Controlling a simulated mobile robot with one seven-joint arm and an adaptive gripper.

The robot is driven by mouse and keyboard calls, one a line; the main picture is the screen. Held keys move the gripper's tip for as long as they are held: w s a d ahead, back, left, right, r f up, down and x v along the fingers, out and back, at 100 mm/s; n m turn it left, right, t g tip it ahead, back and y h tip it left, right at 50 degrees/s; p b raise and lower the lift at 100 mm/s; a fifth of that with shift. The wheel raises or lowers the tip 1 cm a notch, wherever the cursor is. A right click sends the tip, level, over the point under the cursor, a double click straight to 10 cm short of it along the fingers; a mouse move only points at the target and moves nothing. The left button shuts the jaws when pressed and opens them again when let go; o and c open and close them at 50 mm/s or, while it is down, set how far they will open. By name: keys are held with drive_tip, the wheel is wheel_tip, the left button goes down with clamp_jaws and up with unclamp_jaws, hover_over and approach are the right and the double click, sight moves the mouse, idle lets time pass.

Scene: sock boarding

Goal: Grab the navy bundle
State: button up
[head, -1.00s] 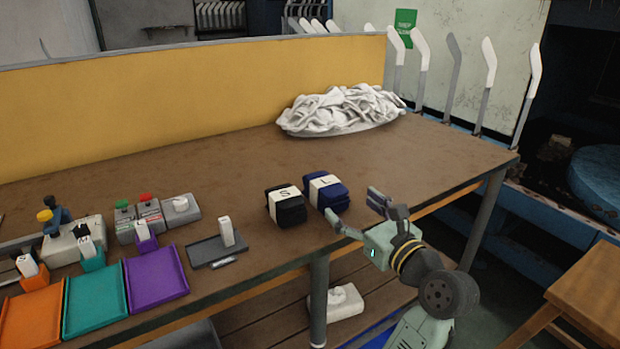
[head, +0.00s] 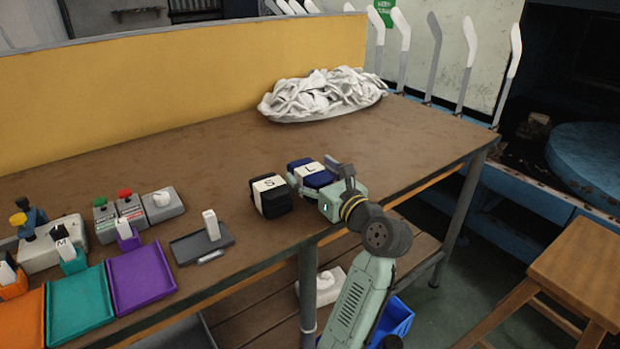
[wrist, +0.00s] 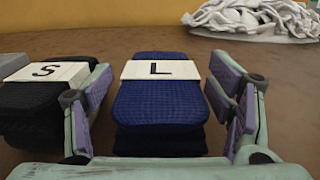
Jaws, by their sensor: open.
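The navy bundle (head: 312,176) is a folded stack with a white band marked L, resting on the brown table. In the wrist view the navy bundle (wrist: 160,108) sits between the open fingers of my gripper (wrist: 160,105). The left finger is close to its left side, and a gap shows on the right. In the head view my gripper (head: 318,180) is at the bundle's near right side and hides part of it. The black bundle (head: 269,195), banded S, stands just left of it; it also shows in the wrist view (wrist: 35,110), partly behind the left finger.
A heap of white socks (head: 320,95) lies at the back of the table (head: 220,140). Orange, teal (head: 80,305) and purple (head: 140,277) trays and a grey tray (head: 202,243) lie to the left. A yellow panel (head: 180,95) closes the back. Table surface behind the bundles is clear.

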drive_tip(key=shift+w+a, duration=0.25)
drive_tip(key=shift+w, duration=0.2)
drive_tip(key=shift+c, duration=0.6)
drive_tip(key=c, duration=1.1)
